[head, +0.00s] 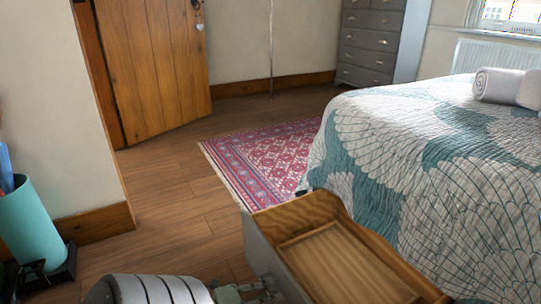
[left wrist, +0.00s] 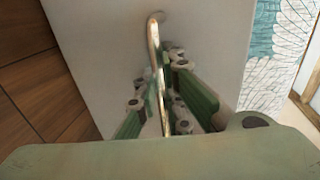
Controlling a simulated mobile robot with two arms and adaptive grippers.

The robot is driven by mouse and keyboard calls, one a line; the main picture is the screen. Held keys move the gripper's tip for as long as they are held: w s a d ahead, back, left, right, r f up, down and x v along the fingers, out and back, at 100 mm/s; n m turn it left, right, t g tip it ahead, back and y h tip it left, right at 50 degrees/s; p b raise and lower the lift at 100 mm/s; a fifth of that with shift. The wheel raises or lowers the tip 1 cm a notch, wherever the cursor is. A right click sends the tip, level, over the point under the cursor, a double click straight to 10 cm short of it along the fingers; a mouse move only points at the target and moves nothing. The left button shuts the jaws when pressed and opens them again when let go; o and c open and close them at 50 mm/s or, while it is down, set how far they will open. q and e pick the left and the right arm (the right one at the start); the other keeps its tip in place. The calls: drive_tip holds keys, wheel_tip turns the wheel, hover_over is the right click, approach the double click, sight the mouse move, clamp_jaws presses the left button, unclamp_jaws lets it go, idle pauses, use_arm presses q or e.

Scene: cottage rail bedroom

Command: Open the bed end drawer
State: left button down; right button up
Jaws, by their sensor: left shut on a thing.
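The bed end drawer unit stands at the bottom of the head view, beside the foot of the bed. Its grey front (head: 259,250) faces left, and its wooden part (head: 340,262) has a raised, curved rim. I cannot tell how far the drawer is out. In the left wrist view, the pale grey front (left wrist: 215,40) fills the middle, with a thin brass handle (left wrist: 154,45) on it. My left gripper (left wrist: 163,108) is shut on the handle, its green fingers on either side. It also shows low in the head view (head: 262,291). My right gripper is not in view.
The bed (head: 410,150) with a teal and white quilt stands at right. A red patterned rug (head: 255,160) lies on the wooden floor beyond. A teal bin (head: 32,235) stands at left. A wooden door (head: 155,60) and grey chest (head: 370,45) are farther back. Floor at left centre is clear.

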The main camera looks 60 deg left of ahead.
use_arm(q)
drive_tip(key=c, duration=1.8)
unclamp_jaws()
drive_tip(key=shift+c, duration=0.2)
drive_tip(key=v, duration=1.2)
drive_tip(key=shift+s+f, duration=0.1)
